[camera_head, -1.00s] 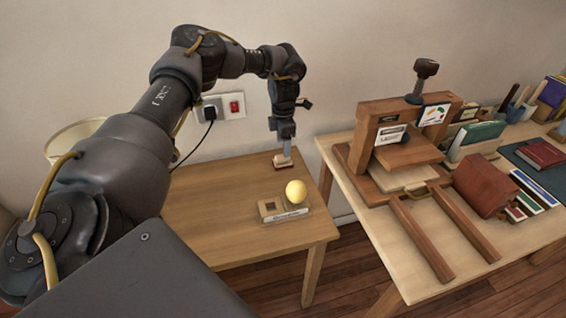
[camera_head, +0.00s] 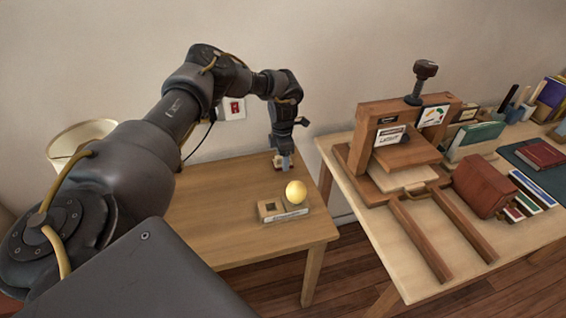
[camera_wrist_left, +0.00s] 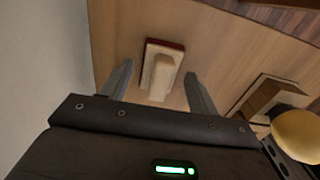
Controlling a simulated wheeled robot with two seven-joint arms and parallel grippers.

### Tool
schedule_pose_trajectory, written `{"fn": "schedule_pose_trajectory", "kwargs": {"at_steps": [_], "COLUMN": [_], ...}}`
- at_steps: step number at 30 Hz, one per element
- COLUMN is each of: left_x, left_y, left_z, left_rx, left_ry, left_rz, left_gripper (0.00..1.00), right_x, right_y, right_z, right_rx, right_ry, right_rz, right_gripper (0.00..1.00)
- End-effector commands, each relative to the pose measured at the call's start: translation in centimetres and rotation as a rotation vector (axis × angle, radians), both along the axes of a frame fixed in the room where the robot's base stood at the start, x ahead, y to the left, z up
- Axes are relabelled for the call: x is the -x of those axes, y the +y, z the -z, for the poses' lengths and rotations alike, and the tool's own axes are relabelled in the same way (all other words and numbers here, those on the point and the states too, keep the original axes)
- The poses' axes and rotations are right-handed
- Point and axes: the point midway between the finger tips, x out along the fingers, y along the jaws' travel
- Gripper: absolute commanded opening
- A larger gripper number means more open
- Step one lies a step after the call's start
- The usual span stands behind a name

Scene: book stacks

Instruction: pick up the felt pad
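The felt pad (camera_head: 277,162) is a small block with a pale handle and a dark red base, on the small wooden table near the wall. In the left wrist view the felt pad (camera_wrist_left: 160,72) lies ahead of the fingertips, roughly midway between them. My left gripper (camera_head: 286,166) points down and partly hides the pad in the head view. In the wrist view my left gripper (camera_wrist_left: 163,82) is open, with nothing between its fingers that I can see touching them. My right gripper is not in view.
The table's left part is bare. A larger table to the right bears a wooden press (camera_head: 365,145) and several books. A wall stands behind.

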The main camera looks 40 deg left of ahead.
Motion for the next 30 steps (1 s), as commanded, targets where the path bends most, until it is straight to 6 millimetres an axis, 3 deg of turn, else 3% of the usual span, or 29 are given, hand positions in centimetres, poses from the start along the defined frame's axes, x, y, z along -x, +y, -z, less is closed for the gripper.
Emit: {"fn": "schedule_pose_trajectory", "kwargs": {"at_steps": [1, 11, 22, 27, 30], "left_x": [0.0, 0.0, -0.1, -0.1, 0.8], "left_y": [0.0, 0.0, 0.0, 0.0, -1.6], "left_z": [0.0, 0.0, -0.9, -3.3, -5.3], "left_rx": [0.0, 0.001, 0.001, 0.002, 0.004], "left_ry": [0.0, -0.001, -0.004, -0.006, -0.004], "left_rz": [0.0, 0.0, 0.0, 0.001, 0.006], "left_gripper": [0.53, 0.11, 0.11, 0.11, 0.11], "right_x": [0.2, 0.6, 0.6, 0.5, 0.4], "right_y": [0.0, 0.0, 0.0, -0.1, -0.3], "right_z": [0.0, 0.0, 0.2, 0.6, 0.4], "right_rx": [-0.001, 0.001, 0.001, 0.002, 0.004], "right_ry": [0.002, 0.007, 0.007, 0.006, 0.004], "right_rz": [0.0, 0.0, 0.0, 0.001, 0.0], "right_gripper": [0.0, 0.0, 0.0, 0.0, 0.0]}}
